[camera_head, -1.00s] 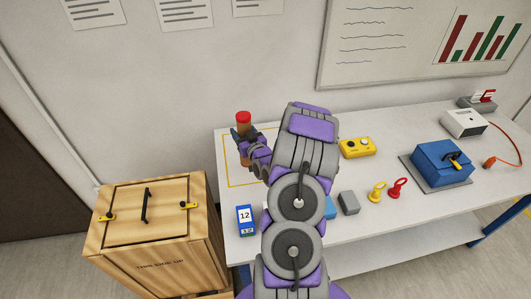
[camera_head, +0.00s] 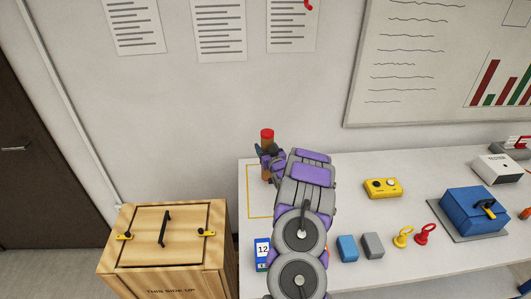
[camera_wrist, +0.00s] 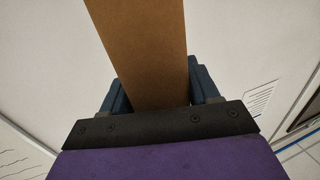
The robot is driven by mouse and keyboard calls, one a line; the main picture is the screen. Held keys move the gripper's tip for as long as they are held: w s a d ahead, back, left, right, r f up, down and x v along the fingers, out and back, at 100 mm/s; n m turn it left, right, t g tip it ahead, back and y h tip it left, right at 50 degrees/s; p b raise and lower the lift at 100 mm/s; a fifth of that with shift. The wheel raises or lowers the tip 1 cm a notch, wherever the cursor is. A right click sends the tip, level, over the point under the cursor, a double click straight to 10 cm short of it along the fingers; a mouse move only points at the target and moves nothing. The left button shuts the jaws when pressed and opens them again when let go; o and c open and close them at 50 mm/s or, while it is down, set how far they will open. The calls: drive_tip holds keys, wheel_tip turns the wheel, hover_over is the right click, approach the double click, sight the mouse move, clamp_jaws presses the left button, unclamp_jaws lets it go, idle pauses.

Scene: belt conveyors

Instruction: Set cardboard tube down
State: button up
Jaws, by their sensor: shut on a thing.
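The cardboard tube (camera_head: 267,135) stands roughly upright, brown with a red cap, at the left end of the white workbench near the wall. My gripper (camera_head: 268,157) is shut on it, with the capped top showing above the fingers. In the wrist view the brown tube (camera_wrist: 148,55) runs up between the two dark blue fingers (camera_wrist: 158,92). A yellow outlined rectangle (camera_head: 248,190) lies on the bench around and in front of the tube. My arm hides part of that rectangle. I cannot tell whether the tube's base touches the bench.
A wooden crate (camera_head: 165,262) stands left of the bench. A blue device marked 12 (camera_head: 262,252) sits at the front left edge. Right of my arm are blue and grey blocks (camera_head: 373,246), eyebolts (camera_head: 402,240), a yellow box (camera_head: 383,188) and a blue case (camera_head: 474,213).

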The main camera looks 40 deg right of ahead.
drive_tip(key=w+f, duration=0.1)
drive_tip(key=w+d+f, duration=0.1)
drive_tip(key=f, duration=0.1)
drive_tip(key=shift+d+f+b, duration=0.1)
drive_tip(key=shift+f+b, duration=0.1)
drive_tip(key=shift+b, duration=0.2)
drive_tip(key=o, duration=0.9)
drive_tip(key=shift+o, duration=1.1)
drive_tip(key=shift+f, duration=0.15)
